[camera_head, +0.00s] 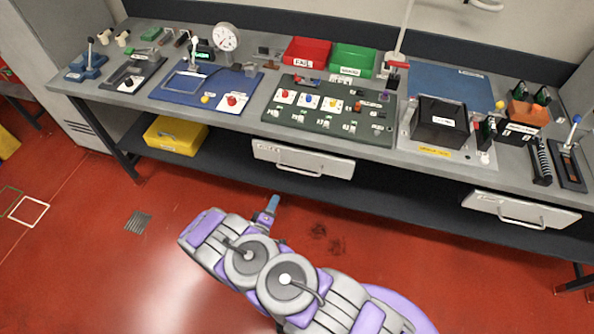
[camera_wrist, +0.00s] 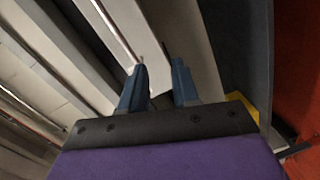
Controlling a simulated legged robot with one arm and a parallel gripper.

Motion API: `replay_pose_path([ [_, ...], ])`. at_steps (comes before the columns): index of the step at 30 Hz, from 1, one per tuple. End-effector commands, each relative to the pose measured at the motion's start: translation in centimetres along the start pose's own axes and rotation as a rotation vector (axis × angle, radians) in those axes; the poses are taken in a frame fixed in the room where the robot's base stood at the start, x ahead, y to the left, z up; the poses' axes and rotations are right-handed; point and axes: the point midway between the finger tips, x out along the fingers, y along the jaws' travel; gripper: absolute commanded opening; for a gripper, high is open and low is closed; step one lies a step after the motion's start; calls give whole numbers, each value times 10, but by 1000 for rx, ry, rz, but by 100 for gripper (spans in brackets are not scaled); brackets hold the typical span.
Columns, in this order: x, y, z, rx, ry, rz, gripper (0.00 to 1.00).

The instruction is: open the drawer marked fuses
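Two light grey drawers hang under the bench's front edge. The middle drawer (camera_head: 303,160) and the right drawer (camera_head: 520,210) each have a handle and both look closed. Their small labels are too small to read, so I cannot tell which is marked fuses. My gripper (camera_head: 273,204) is over the red floor in the head view, below and in front of the middle drawer in the picture. In the wrist view my gripper (camera_wrist: 159,78) has two blue fingers apart, with nothing held between them. A pale panel shows beyond the fingertips; I cannot tell what it is.
The grey bench (camera_head: 237,123) carries a dark green board (camera_head: 290,120), a blue mat (camera_head: 190,95), red bin (camera_head: 306,52), green bin (camera_head: 352,60) and a black box (camera_head: 440,128). A yellow case (camera_head: 176,136) sits on the lower shelf. Floor before the bench is clear.

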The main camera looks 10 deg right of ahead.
Motion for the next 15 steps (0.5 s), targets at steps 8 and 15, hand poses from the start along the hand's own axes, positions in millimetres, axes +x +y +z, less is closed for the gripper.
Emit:
replay_pose_path([
  [8, -26, 13, 44, -234, 74, 250, 30],
  [15, -30, 21, 51, -289, 91, 317, 30],
])
